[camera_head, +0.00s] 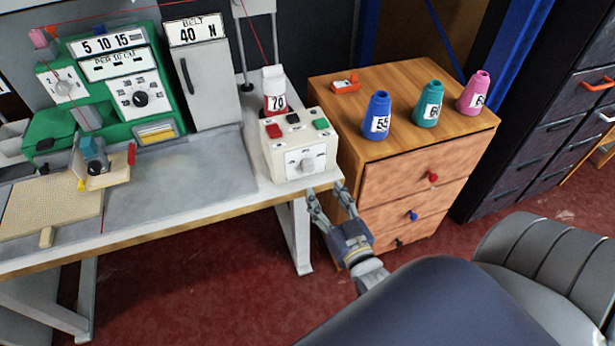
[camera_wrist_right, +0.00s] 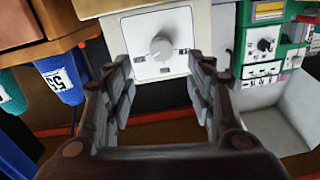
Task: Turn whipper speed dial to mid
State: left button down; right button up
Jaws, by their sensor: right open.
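A white control box (camera_head: 292,148) stands at the right end of the workbench. Its front plate carries a grey dial (camera_head: 308,164) with small printed labels around it, too small to read. In the right wrist view, which looks upside down, the dial (camera_wrist_right: 162,47) sits between my fingertips and just beyond them. My right gripper (camera_head: 326,190) is open and empty, below and in front of the box, with a gap between fingers and dial; its fingers also show in the wrist view (camera_wrist_right: 160,66). My left gripper is not in view.
A green machine (camera_head: 175,92) with its own black dial (camera_head: 140,99) stands at the back left. A wooden drawer cabinet (camera_head: 400,170) with a blue cone (camera_head: 377,115), a teal cone (camera_head: 428,104) and a pink cone (camera_head: 473,92) stands right of the bench.

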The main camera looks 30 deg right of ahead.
aim_at(310, 169)
jog(key=w, duration=0.2)
jog(key=w+d, duration=0.1)
jog(key=w, duration=0.5)
jog(key=shift+d+p, duration=0.15)
jog(key=shift+p, duration=0.25)
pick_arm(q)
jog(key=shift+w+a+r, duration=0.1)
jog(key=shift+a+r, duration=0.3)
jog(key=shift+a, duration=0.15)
pick_arm(e)
jog(key=shift+w, duration=0.3)
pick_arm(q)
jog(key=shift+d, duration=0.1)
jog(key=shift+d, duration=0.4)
pick_arm(e)
jog(key=c, duration=1.1)
